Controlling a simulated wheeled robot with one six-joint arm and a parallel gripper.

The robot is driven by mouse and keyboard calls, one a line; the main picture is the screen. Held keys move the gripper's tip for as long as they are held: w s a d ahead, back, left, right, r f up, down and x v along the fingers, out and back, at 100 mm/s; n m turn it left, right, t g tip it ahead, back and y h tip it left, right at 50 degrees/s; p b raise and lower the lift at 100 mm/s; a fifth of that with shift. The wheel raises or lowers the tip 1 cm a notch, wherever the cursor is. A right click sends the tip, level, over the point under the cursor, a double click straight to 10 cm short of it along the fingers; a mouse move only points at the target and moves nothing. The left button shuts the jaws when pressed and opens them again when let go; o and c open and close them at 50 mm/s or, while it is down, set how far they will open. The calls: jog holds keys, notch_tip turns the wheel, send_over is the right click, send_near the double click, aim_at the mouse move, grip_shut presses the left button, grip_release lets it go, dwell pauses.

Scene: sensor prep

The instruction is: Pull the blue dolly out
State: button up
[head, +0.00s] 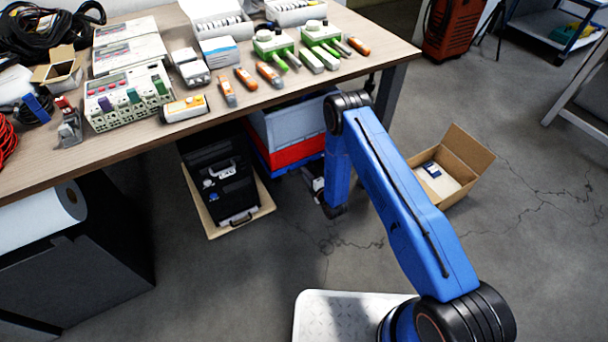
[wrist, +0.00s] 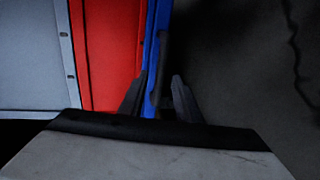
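The blue dolly (head: 262,166) is on the floor under the workbench, with a red crate (head: 295,152) and a grey-blue crate (head: 285,124) stacked on it. My arm hides its right part. My gripper (head: 317,184) is low beside the dolly's right front. In the wrist view, the dolly's blue edge (wrist: 154,70) runs between the two dark fingers of my gripper (wrist: 159,92), beside the red crate (wrist: 108,55). The fingers stand apart on either side of the edge, with a dark gap at the right finger. Contact is hard to judge.
A black case (head: 228,185) on a tan board stands left of the dolly under the workbench (head: 150,140). An open cardboard box (head: 455,170) sits on the floor to the right, behind my arm. The floor in front of the dolly is clear.

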jog(key=shift+x, duration=0.8)
grip_shut()
